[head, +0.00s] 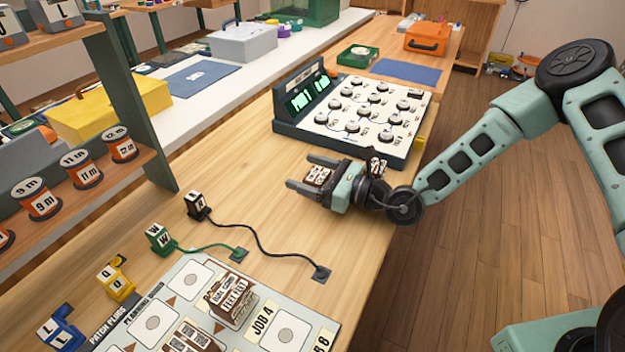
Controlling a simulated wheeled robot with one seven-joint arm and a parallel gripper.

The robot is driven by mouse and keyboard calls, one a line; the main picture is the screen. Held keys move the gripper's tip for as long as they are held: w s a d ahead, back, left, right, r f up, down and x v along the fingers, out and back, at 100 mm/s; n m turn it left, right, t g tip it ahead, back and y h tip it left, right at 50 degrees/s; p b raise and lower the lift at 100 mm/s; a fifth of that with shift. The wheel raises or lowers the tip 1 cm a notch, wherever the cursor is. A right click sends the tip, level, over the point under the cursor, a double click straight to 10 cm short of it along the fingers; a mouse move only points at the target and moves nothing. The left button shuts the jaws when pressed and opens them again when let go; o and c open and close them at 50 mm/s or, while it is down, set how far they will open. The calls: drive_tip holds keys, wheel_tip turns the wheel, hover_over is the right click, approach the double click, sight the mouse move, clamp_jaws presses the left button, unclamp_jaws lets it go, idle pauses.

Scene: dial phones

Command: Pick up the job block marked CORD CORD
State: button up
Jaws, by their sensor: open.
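My gripper (301,171) is open, its two fingers pointing left, low over the wooden bench in front of the dial console. A small brown block with pale labels (318,175) shows between the fingers; its words are too small to read, and I cannot tell whether the fingers touch it. More labelled blocks (193,339) sit at the bottom edge, partly cut off. I cannot tell for certain which block is marked CORD CORD.
The dial console (361,111) with its green-lit screen stands just beyond my gripper. Lettered plugs R (196,204), W (159,238), O (115,281) and L (60,329) stand at left; R and W have cords. Shelves with spools (79,169) rise at left.

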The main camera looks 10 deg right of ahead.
drive_tip(key=c, duration=1.1)
drive_tip(key=shift+r, duration=0.15)
